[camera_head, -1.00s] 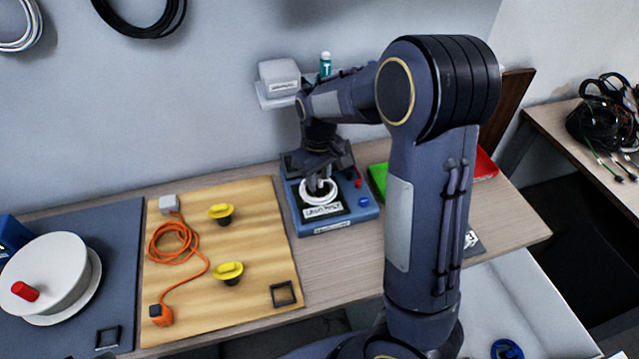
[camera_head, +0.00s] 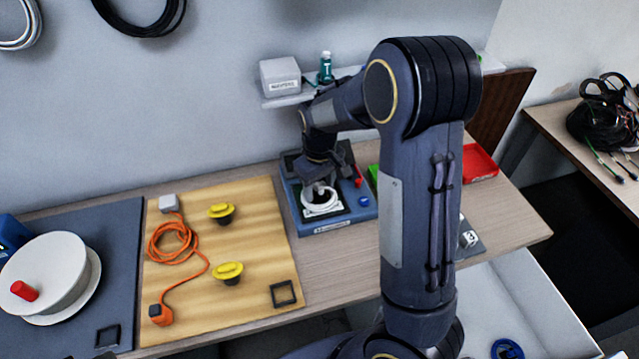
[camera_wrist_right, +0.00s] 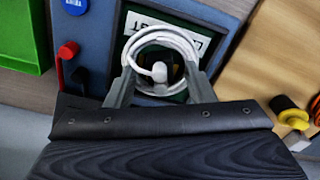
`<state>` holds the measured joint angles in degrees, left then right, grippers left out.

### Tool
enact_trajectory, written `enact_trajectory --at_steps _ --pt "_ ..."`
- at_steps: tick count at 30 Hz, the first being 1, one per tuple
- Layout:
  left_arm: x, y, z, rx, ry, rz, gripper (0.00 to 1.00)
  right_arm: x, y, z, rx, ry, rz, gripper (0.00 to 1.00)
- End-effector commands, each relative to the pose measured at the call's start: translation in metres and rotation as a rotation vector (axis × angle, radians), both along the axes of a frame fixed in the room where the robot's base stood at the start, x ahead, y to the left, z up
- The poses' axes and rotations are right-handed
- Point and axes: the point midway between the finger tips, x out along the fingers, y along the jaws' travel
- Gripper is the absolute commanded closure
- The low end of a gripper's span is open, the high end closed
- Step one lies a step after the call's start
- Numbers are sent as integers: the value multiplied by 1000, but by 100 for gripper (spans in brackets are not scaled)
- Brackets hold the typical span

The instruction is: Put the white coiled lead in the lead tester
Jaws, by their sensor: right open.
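The white coiled lead (camera_head: 321,207) lies on the dark label plate of the blue lead tester (camera_head: 333,226). In the right wrist view the white coiled lead (camera_wrist_right: 163,42) sits inside the black-framed bed of the lead tester (camera_wrist_right: 100,47), with its white plug end in the middle of the coil. My right gripper (camera_head: 320,188) is just above the coil. In the right wrist view its fingers (camera_wrist_right: 160,88) are apart, one at each side of the coil's near part; whether they touch it I cannot tell. My left gripper is out of view.
A wooden board (camera_head: 245,300) with an orange cable (camera_head: 172,243) and yellow knobs (camera_head: 228,270) lies left of the tester. A red tray (camera_head: 479,163) and a green tray (camera_wrist_right: 22,40) are beyond its other side. A white box (camera_head: 280,76) stands on a shelf above.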

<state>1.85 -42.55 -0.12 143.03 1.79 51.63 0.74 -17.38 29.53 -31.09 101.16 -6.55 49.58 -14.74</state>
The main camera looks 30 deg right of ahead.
Motion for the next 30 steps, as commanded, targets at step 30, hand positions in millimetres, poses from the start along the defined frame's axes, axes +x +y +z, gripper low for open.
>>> enact_trajectory --at_steps 30 --pt "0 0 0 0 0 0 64 -38 1 133 123 -59 -57 51"
